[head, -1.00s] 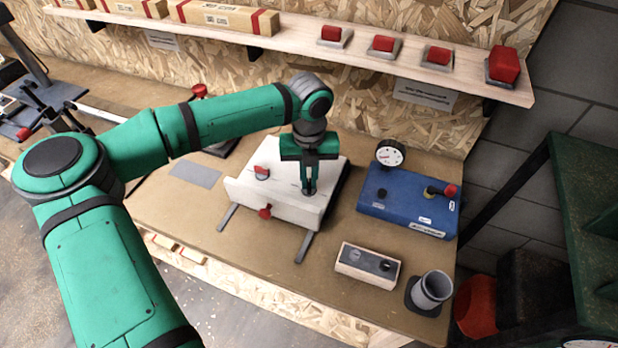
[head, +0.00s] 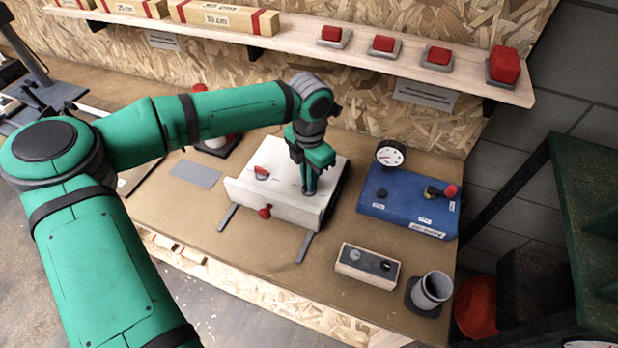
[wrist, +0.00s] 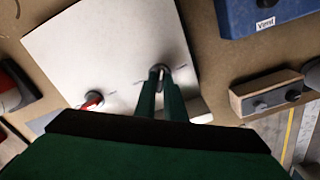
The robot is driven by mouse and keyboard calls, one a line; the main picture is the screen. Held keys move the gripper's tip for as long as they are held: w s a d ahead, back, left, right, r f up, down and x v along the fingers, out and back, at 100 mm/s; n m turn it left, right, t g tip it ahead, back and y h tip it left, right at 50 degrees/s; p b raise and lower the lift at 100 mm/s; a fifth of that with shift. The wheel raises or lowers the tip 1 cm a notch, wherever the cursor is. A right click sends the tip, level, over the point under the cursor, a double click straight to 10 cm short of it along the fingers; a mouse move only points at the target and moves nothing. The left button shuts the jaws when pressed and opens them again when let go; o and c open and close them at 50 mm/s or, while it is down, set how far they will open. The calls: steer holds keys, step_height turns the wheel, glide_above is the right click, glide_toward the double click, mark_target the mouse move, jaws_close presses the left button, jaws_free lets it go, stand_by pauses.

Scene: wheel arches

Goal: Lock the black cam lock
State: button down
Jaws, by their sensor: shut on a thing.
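The black cam lock (wrist: 160,69) is a small dark round knob on the top of a white box (head: 280,202); the fingers partly cover it in the wrist view and largely hide it in the head view. My gripper (head: 309,190) points down at the right part of the box top. Its two fingers, also seen in the wrist view (wrist: 163,88), are shut on the knob. Small printed marks lie beside the knob, too small to read.
A red-handled lock (head: 261,173) sits left on the box top, and a red knob (head: 265,211) sticks out in front. A blue case (head: 400,207) with a gauge (head: 390,154) stands to the right. A small two-knob box (head: 367,266) and a grey cup (head: 431,290) stand front right.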

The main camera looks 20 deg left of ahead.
steer(key=m, duration=0.5)
steer(key=shift+r+m, duration=0.1)
steer(key=shift+m, duration=0.2)
steer(key=m, duration=0.5)
steer(key=shift+w, duration=0.1)
stand_by(0.3)
steer(key=c, duration=1.8)
jaws_free()
steer(key=shift+c, duration=0.2)
step_height(320, 180, up, 11)
